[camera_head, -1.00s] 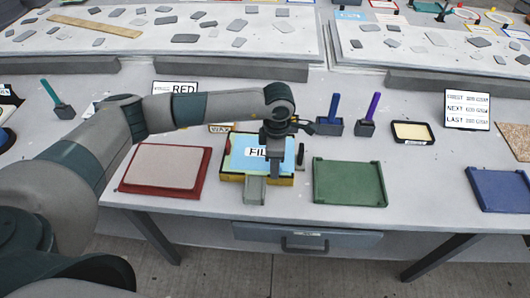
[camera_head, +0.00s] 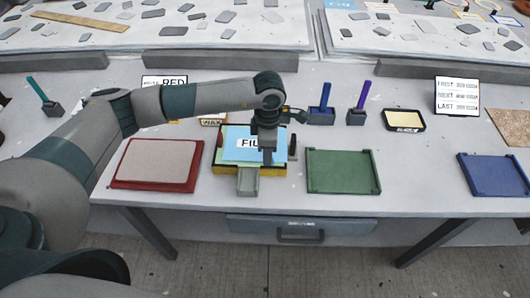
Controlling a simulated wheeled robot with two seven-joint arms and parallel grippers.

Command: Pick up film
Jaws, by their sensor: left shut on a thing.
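The film is a light blue sheet (camera_head: 238,152) with a white label reading "FIL", the rest of it hidden by my gripper. It is over a yellow-sided tray (camera_head: 221,171) at the middle of the table, with a green layer showing below it. My left gripper (camera_head: 267,158) comes down from above at the sheet's right half and is shut on the film. The sheet looks slightly raised from the green layer, but the gap is hard to judge. My right gripper is not in view.
A red mould (camera_head: 118,178) lies left of the tray, a green mould (camera_head: 344,172) right, and a blue mould (camera_head: 495,174) far right.

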